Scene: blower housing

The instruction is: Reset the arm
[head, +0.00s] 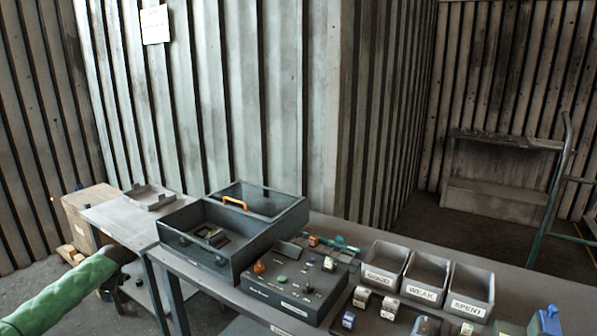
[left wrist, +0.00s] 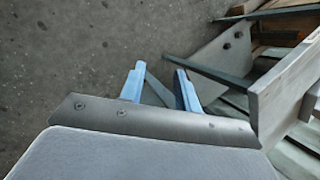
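My left arm, with a green padded sleeve, comes in from the left in the head view and ends beside the side table. Its gripper cannot be made out clearly there. In the left wrist view my left gripper (left wrist: 160,68) has two blue fingers standing apart with nothing between them. Grey concrete floor lies beyond the fingers. My right gripper is in neither view.
The workbench holds an open-topped dark housing (head: 172,238), a control box (head: 285,300) and bins marked GOOD (head: 383,268), WEAK (head: 425,278) and SPENT (head: 468,290). A side table (head: 118,217) carries a shallow tray (head: 150,196).

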